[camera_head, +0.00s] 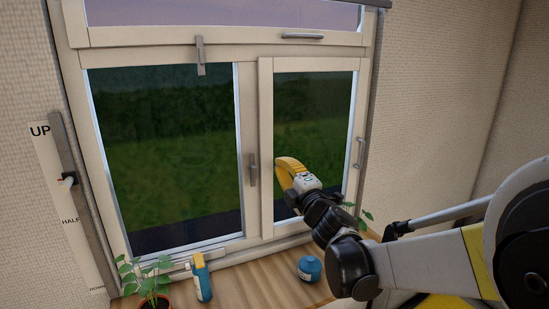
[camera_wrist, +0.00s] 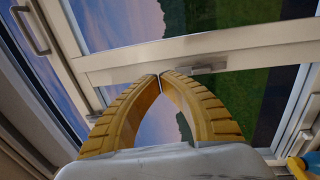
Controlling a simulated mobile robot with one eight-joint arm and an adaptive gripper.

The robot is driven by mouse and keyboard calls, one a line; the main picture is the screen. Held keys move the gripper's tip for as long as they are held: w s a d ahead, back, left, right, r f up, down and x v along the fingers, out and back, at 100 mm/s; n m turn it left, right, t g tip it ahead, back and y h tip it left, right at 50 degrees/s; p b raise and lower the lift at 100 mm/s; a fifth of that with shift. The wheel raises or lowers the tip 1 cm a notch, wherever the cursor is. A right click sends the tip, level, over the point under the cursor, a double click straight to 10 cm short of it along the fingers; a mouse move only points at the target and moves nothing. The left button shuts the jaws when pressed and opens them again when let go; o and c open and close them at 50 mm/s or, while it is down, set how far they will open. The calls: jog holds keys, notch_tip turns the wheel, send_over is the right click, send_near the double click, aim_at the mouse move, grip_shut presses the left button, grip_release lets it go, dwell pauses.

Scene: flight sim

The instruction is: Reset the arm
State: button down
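My gripper (camera_head: 282,164) is raised in front of the right window pane (camera_head: 318,110) in the head view. Its yellow fingers point up and to the left, near the window handle (camera_head: 253,170). In the wrist view my gripper (camera_wrist: 160,78) has its two ribbed yellow fingertips together, with nothing seen between them. Behind the fingertips is a window frame bar (camera_wrist: 225,52). I cannot tell how far the fingers are from the window. My arm reaches in from the lower right, bent.
A spray bottle (camera_head: 202,278), a blue round bottle (camera_head: 309,268) and a potted plant (camera_head: 148,281) stand on the wooden surface (camera_head: 257,283) below the window. A lever (camera_head: 69,180) on a scale marked UP, HALF and DOWN is at the left wall.

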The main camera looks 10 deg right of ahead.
jog(key=s+d+f+m+g+h+b, duration=0.3)
jog(key=s+d+f+m+g+h, duration=0.35)
jog(key=s+d+m, duration=0.75)
jog(key=s+a+f+m+g+b, duration=0.1)
jog(key=s+a+f+m+g, duration=0.1)
jog(key=s+f, duration=0.6)
jog(key=s+a+f+m+g+b, duration=0.1)
jog(key=s+a+f+m+g, duration=0.1)
jog(key=s+f+m, duration=0.3)
jog(key=s+f+g, duration=0.1)
jog(key=s+f, duration=0.2)
jog(key=s, duration=0.4)
jog(key=shift+s+a+f+m, duration=0.15)
jog(key=shift+s+a+m, duration=0.05)
jog(key=shift+a+m, duration=0.1)
